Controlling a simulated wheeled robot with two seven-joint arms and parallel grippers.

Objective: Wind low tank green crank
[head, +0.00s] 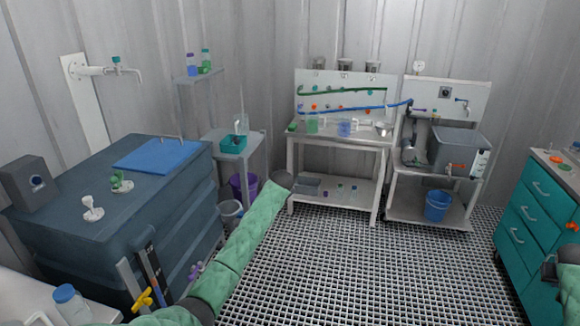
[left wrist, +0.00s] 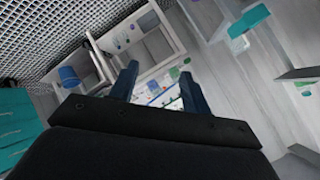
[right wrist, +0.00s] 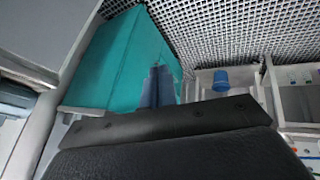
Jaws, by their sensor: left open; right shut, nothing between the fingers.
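The low dark blue-grey tank (head: 95,240) stands at the left in the head view. On its top, near the front left, is a small green crank (head: 121,183). A similar white crank (head: 93,210) stands beside it. My left arm reaches away from the tank toward the middle of the room, with its gripper hardly visible there. In the left wrist view my left gripper (left wrist: 158,88) is open and empty. My right gripper (head: 551,273) is at the right edge, far from the tank; in the right wrist view its fingers (right wrist: 157,88) are together and empty.
A blue mat (head: 158,155) lies on the tank's top, and a dark box (head: 30,184) stands at its left end. A teal drawer cabinet (head: 535,235) is at the right. Two white benches (head: 340,145) (head: 440,170) stand at the back. The grated floor (head: 350,270) between is open.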

